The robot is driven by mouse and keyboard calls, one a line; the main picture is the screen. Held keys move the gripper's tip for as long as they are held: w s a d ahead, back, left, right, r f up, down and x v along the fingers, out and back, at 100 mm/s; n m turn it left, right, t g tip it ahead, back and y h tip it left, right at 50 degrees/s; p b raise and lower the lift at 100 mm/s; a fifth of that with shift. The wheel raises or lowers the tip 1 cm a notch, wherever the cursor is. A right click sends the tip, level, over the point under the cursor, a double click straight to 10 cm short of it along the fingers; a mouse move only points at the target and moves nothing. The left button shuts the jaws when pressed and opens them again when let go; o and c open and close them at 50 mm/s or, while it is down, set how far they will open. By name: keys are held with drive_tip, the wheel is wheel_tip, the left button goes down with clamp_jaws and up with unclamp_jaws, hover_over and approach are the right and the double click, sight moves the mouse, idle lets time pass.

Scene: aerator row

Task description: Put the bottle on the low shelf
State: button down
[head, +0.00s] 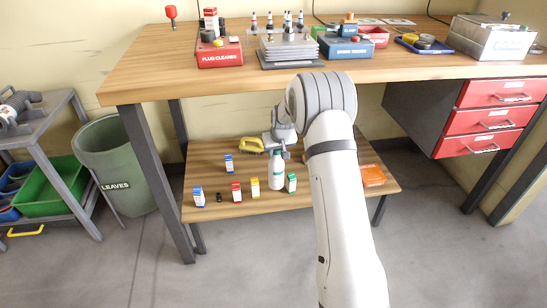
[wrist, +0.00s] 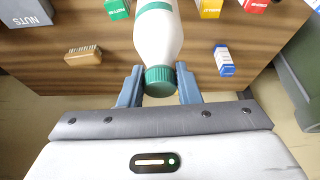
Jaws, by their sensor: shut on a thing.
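The bottle (head: 276,170) is white with a green band and a green cap. In the head view it is upright at the low shelf (head: 217,171), among small boxes. My gripper (head: 277,149) is above it, at its top end. In the wrist view the bottle (wrist: 158,35) has its green cap toward me, and the fingers of my gripper (wrist: 160,88) are on either side of the cap end, shut on it. I cannot tell whether the bottle's base touches the shelf.
Small boxes stand around the bottle: blue (head: 198,197), red (head: 236,191), yellow (head: 255,188) and green (head: 291,183). A yellow item (head: 252,145) lies behind. A brush (wrist: 83,55) and a NUTS box (wrist: 24,12) show in the wrist view. The bench top (head: 150,80) overhangs the shelf.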

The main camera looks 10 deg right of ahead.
drive_tip(key=shift+w+a, duration=0.1)
drive_tip(key=shift+w, duration=1)
drive_tip(key=shift+f+b, duration=1)
drive_tip(key=shift+f, duration=0.75)
drive_tip(key=shift+f+b, duration=0.3)
drive_tip(key=shift+f, duration=0.25)
drive_tip(key=c, duration=1)
unclamp_jaws()
drive_tip(key=shift+c, duration=0.2)
